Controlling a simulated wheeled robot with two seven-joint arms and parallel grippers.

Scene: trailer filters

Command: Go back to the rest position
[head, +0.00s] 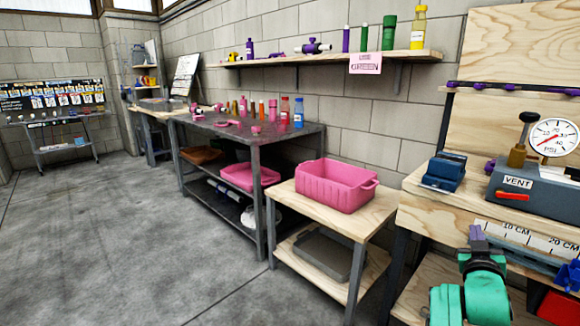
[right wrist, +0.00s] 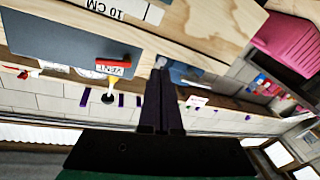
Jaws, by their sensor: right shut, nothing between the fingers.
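My right gripper (head: 477,232) shows at the lower right of the head view, at the end of my teal arm. It is in front of the wooden workbench (head: 425,208), near its front edge. In the right wrist view the dark fingers of my right gripper (right wrist: 161,68) lie together with nothing between them. My left gripper is not in view.
A gauge box (head: 535,192) with a red lever and a blue vise (head: 443,173) stand on the workbench. Left of it, a pink bin (head: 336,186) sits on a low wooden table (head: 300,205). The grey floor (head: 110,240) at left is clear.

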